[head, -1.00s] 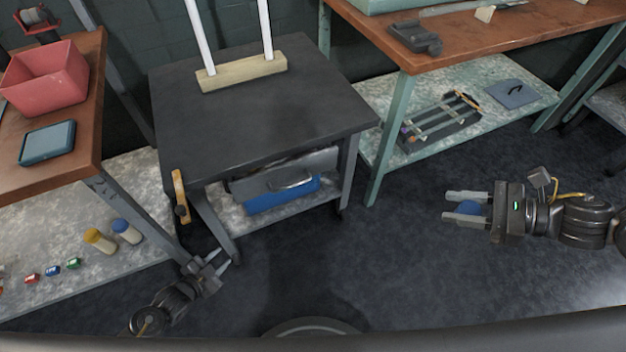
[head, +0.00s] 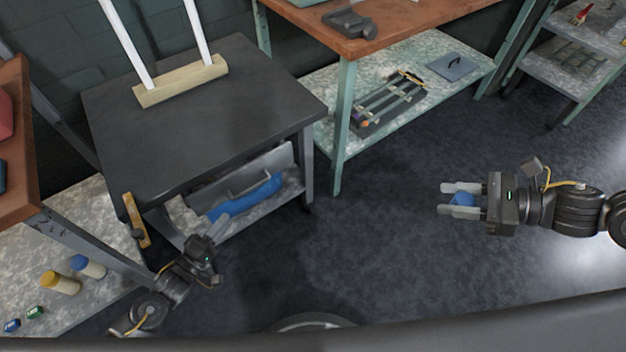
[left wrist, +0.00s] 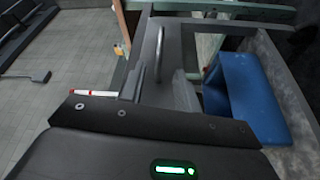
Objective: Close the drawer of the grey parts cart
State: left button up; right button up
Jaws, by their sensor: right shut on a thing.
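The parts cart (head: 200,110) has a dark top and grey legs. My left gripper (head: 219,226) is low in front of the cart, near the lower left of the drawer front. In the left wrist view the handle (left wrist: 159,55) lies beyond the fingers, which look apart with nothing between them. My right gripper (head: 462,199) is shut on a small blue thing (head: 464,199), well right of the cart.
A wooden block (head: 180,82) with two white rods stands on the cart. Benches flank it, left (head: 20,195) and right (head: 420,30). The floor between is clear.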

aim_at(249, 190)
pick_arm(q)
jog(key=shift+n, duration=0.3)
jog(key=x, duration=1.2)
grip_shut()
